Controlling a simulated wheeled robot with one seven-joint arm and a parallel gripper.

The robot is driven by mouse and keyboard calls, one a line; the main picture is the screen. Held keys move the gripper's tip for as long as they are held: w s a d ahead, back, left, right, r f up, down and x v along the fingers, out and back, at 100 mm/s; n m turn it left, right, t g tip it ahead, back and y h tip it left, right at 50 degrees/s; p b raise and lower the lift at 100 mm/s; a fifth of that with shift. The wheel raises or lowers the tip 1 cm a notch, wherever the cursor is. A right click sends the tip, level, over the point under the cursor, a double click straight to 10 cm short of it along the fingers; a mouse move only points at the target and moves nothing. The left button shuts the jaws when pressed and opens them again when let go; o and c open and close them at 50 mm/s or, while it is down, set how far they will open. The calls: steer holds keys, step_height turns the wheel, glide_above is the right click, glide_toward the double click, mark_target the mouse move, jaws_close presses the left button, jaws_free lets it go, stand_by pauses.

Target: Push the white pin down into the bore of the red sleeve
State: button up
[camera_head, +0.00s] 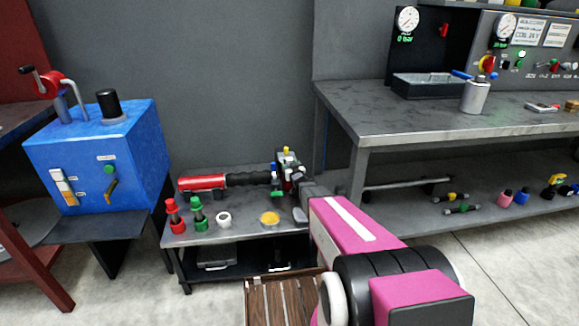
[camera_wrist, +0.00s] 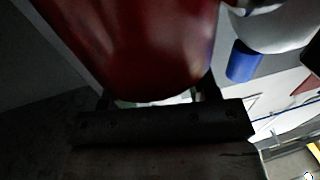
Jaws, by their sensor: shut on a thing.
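My gripper (camera_wrist: 157,92) is shut on a large dark red rounded thing (camera_wrist: 145,45) that fills the upper middle of the wrist view. I cannot tell whether this is the red sleeve. In the head view my gripper (camera_head: 288,182) is at the right end of a low grey table (camera_head: 235,232), among small green, blue, white and yellow parts. My arm partly hides that spot. A red spool-shaped piece (camera_head: 175,215) stands at the table's left end. I cannot make out the white pin or a bore.
A green spool-shaped piece (camera_head: 198,214), a white ring (camera_head: 224,220) and a yellow disc (camera_head: 270,218) stand along the low table's front. A red cylinder with a black end (camera_head: 203,182) lies behind them. A blue box (camera_head: 100,155) is left, a workbench (camera_head: 430,124) right.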

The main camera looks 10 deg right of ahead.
steer(key=o, duration=1.5)
steer(key=shift+f, duration=0.1)
steer(key=shift+c, duration=0.2)
steer(key=shift+s, duration=0.1)
steer(key=s+d, duration=0.1)
steer(key=s, duration=0.6)
steer(key=shift+d, duration=0.25)
steer(key=shift+s, duration=0.1)
